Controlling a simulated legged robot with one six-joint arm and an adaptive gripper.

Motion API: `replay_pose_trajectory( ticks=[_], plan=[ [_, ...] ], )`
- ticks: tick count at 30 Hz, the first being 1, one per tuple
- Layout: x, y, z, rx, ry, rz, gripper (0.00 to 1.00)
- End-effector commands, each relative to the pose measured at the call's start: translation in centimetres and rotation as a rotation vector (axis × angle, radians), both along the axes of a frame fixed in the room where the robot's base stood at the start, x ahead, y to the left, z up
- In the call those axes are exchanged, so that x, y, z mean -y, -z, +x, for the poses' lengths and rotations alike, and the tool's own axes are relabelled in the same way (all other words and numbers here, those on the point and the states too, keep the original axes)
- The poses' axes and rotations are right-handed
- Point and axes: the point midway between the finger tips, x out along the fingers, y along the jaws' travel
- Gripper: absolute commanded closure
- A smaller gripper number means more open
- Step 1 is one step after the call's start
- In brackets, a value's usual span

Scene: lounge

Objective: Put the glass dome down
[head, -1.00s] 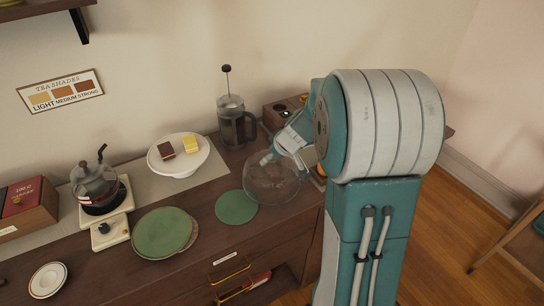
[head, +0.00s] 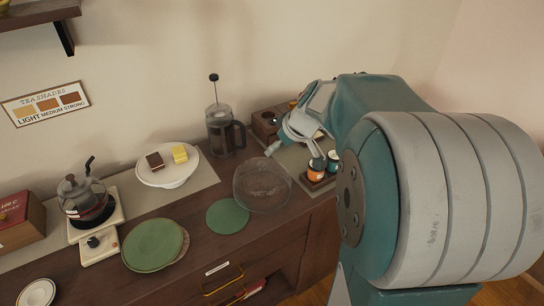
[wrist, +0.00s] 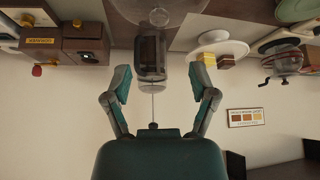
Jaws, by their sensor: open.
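The clear glass dome (head: 262,190) stands on the dark wooden sideboard, right of the round green mat (head: 228,217). It also shows at the top edge of the wrist view (wrist: 155,14), which is upside down. My gripper (head: 275,137) is open and empty, behind and above the dome and apart from it. The white cake stand (head: 168,175) holds a brown and a yellow piece of cake, uncovered, left of the dome.
A French press (head: 224,130) stands behind the dome, near the wall. Small jars (head: 325,165) and a wooden box (head: 265,122) are at the right. Green plates (head: 153,245) and a coffee maker (head: 84,198) are at the left. The sideboard's front edge is close to the dome.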

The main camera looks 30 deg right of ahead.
Motion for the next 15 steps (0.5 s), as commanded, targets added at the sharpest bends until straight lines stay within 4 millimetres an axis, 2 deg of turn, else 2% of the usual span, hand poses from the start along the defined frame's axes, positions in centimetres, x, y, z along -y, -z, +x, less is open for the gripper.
replay_pose_trajectory(
  ticks=[2, 5, 9, 15],
  plan=[
    [-1.2, -0.6, -0.6, -0.006, -0.001, 0.002, 0.26],
    [-4.3, -1.7, -2.4, -0.026, 0.005, 0.005, 0.26],
    [-9.3, -3.1, -6.4, -0.065, 0.042, 0.007, 0.26],
    [-14.0, -3.6, -12.9, -0.093, 0.124, -0.005, 0.26]
  ],
)
